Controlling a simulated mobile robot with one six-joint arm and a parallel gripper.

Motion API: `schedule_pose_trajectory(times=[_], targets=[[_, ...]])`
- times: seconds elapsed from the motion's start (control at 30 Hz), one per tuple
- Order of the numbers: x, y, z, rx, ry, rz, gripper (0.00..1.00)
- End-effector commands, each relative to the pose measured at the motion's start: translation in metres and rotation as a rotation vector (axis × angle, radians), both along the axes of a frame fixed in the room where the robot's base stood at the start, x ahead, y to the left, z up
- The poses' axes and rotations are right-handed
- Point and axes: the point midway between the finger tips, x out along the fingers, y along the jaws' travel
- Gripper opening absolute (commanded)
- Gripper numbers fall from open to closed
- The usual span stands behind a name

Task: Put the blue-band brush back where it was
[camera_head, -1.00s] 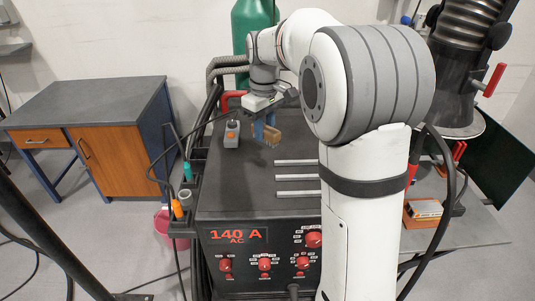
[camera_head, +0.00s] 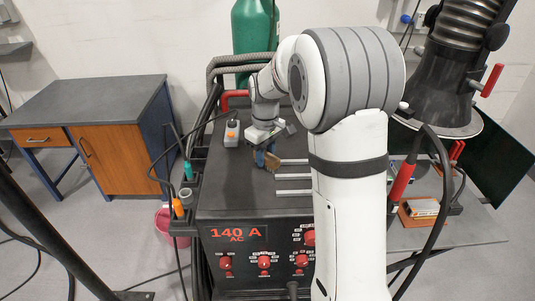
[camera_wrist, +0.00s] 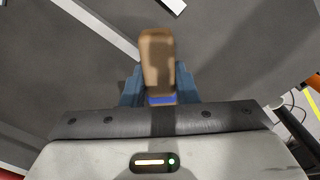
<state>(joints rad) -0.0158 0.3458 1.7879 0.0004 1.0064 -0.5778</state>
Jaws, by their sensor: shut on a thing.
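The blue-band brush has a tan wooden body (camera_wrist: 157,60) with a blue band (camera_wrist: 162,100) near my fingers in the wrist view. My gripper (camera_wrist: 160,88) has blue fingers, one on each side of the brush, and is shut on it. In the head view my gripper (camera_head: 261,153) points down over the dark top of the welding machine (camera_head: 225,180). The brush (camera_head: 272,161) shows small beside it, near the left ends of the pale bars (camera_head: 293,177). I cannot tell whether the brush touches the top.
A grey box with an orange button (camera_head: 232,133) stands left of my gripper. A side holder with a teal-topped item (camera_head: 188,170) and an orange one (camera_head: 178,207) runs along the machine's left edge. A green cylinder (camera_head: 254,30) stands behind. The top's front left is clear.

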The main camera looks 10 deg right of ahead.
Motion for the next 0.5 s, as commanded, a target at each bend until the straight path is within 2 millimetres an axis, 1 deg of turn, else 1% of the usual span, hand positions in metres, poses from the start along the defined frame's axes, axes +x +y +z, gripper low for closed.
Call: schedule_pose_trajectory(times=[0.03,0.3,0.5], targets=[[0.0,-0.0001,-0.0023,0.0,0.0,0.0,0.28],[-0.0002,-0.0005,-0.0011,-0.001,0.001,-0.001,0.49],[-0.0001,-0.0008,-0.0007,0.0,0.0,-0.001,0.49]])
